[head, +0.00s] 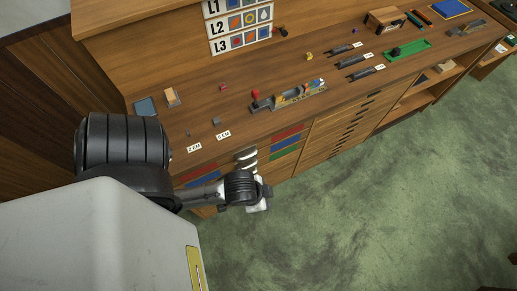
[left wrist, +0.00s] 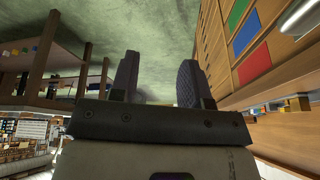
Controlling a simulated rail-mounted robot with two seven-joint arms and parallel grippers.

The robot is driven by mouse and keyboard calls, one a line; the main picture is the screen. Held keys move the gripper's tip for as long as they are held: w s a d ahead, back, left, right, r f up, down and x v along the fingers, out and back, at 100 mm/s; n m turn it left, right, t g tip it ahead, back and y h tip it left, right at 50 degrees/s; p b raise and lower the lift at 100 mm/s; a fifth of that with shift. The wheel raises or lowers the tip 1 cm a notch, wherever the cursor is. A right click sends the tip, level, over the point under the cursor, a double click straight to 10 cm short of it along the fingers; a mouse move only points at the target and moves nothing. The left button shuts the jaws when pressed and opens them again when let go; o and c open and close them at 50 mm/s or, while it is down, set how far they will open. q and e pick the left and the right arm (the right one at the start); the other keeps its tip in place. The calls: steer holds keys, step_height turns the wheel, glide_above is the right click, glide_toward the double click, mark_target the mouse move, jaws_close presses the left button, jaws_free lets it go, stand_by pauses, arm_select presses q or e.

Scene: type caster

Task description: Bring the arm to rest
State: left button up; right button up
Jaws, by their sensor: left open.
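My left arm reaches in from the left in the head view, and its wrist end with the left gripper (head: 264,201) hangs in front of the workbench's drawer fronts, over the green floor. In the left wrist view the left gripper (left wrist: 158,72) has its two dark fingers apart, with nothing between them. My right gripper is not in view.
The wooden workbench (head: 230,95) carries a composing stick with coloured blocks (head: 300,93), a green tray (head: 407,50) and a blue mat (head: 450,8). A chart (head: 238,22) stands behind. The green floor (head: 350,200) in front is clear.

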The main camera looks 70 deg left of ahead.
arm_select(q)
steer(key=shift+s+d+g, duration=0.25)
steer(key=shift+s+g, duration=0.05)
steer(key=shift+s, duration=0.4)
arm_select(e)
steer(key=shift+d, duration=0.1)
arm_select(q)
steer(key=shift+r, duration=0.1)
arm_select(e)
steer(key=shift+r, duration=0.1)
